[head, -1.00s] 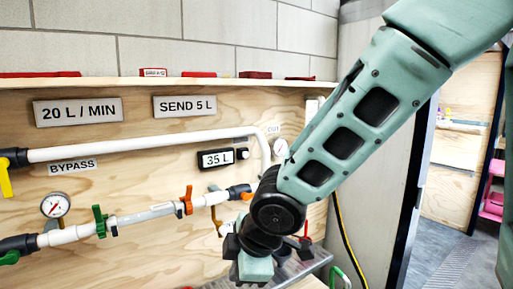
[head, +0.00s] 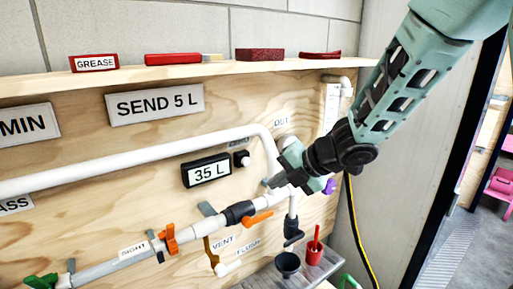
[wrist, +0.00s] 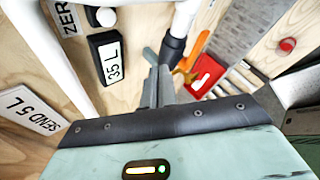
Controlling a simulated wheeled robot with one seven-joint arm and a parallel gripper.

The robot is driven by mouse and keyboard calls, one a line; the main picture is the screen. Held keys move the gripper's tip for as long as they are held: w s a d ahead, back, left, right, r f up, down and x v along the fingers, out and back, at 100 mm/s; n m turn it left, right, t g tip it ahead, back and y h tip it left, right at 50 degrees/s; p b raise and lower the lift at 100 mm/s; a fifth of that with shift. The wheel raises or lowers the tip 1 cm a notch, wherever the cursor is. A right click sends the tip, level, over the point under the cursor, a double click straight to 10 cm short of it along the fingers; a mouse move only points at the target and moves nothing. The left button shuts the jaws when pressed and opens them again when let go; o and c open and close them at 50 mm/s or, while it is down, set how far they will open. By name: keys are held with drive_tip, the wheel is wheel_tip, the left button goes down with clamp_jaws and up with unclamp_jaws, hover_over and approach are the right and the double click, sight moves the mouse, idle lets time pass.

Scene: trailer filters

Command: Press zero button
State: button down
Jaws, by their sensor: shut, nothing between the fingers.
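The zero button is a small white round knob on a black block (head: 241,158), just right of the black meter (head: 206,171) reading "35 L". In the wrist view the white knob (wrist: 106,17) is at the top, beside a partly cut-off "ZER" label (wrist: 66,16). The meter also shows in the wrist view (wrist: 108,58). My gripper (head: 267,183) is to the right of and a little below the button, apart from it. In the wrist view its fingers (wrist: 156,75) are together and empty, pointing at the panel right of the meter.
A white pipe (head: 130,160) runs above the meter and bends down behind my gripper. An orange-handled valve (head: 257,219) lies below. A wooden shelf (head: 200,73) runs above.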

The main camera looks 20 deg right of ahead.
sight(246, 161)
drive_tip(key=shift+w+d+r+n, duration=0.1)
drive_tip(key=shift+w+d+n, duration=0.2)
drive_tip(key=shift+w+d, duration=0.1)
drive_tip(key=w+a+p, duration=0.2)
drive_tip(key=w, duration=0.6)
drive_tip(key=shift+w+a, duration=0.15)
drive_tip(key=shift+a, duration=0.2)
drive_tip(key=shift+w+p, duration=0.1)
drive_tip(key=shift+p, duration=0.2)
idle(1.6)
drive_tip(key=shift+w+a, duration=0.1)
drive_tip(key=shift+w, duration=0.2)
drive_tip(key=shift+w+a+p, duration=0.15)
drive_tip(key=shift+w+p, duration=0.15)
drive_tip(key=shift+w, duration=0.15)
idle(0.8)
drive_tip(key=shift+s, duration=0.1)
drive_tip(key=shift+s+d+b, duration=0.25)
drive_tip(key=shift+s+b, duration=0.15)
drive_tip(key=shift+s, duration=0.35)
